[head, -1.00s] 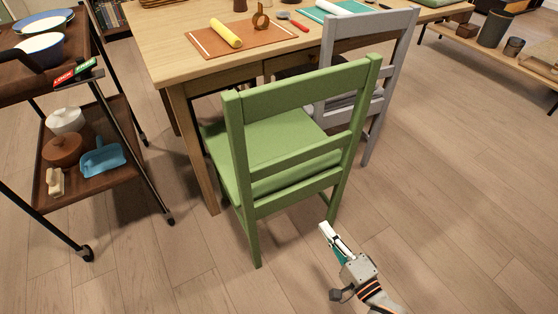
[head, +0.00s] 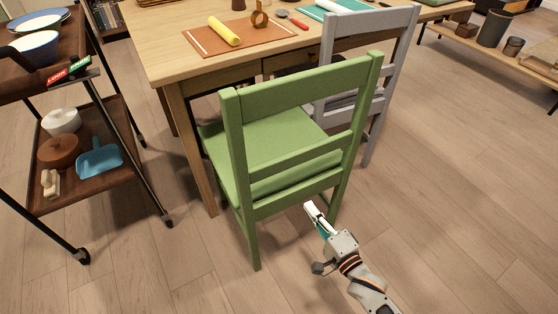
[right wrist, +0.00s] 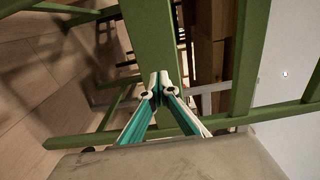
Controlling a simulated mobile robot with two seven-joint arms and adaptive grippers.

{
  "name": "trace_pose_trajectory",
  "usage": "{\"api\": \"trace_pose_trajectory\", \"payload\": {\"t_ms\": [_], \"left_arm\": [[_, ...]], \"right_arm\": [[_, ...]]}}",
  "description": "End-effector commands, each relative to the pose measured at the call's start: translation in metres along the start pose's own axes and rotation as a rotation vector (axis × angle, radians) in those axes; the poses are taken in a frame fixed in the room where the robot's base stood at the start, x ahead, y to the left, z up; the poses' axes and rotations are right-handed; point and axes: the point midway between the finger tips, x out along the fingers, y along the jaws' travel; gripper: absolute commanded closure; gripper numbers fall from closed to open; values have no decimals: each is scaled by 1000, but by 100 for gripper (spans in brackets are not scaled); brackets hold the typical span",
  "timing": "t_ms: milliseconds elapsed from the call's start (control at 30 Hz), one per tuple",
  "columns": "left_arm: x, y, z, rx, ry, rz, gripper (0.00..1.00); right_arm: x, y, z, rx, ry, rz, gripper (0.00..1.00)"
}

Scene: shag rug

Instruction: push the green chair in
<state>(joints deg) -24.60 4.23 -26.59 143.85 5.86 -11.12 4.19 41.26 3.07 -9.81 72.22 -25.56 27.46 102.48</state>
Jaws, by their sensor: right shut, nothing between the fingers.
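The green chair (head: 292,95) stands at the front edge of the wooden table, its back toward me. Its seat front reaches to the table edge, and the chair sits at an angle. My right gripper (head: 311,208) is low behind the chair, near its right rear leg, with closed fingers and nothing in them. In the right wrist view the shut fingertips (right wrist: 160,82) point at a broad green bar of the chair (right wrist: 150,35). Whether they touch it I cannot tell. My left gripper is out of view.
The wooden table (head: 180,50) holds an orange mat (head: 197,43) with a yellow roller (head: 224,31). A grey chair (head: 400,50) stands close to the right of the green chair. A dark cart (head: 120,130) stands at left.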

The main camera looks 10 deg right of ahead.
Motion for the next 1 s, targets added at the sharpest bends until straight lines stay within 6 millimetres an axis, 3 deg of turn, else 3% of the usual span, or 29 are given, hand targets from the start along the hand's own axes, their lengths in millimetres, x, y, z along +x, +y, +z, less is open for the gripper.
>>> {"api": "trace_pose_trajectory", "payload": {"t_ms": [233,733,1000], "left_arm": [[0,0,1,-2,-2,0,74],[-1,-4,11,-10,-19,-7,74],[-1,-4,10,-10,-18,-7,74]], "right_arm": [[6,0,0,0,0,-1,100],[47,1,0,-1,0,1,100],[51,-1,0,-1,0,-1,100]]}}
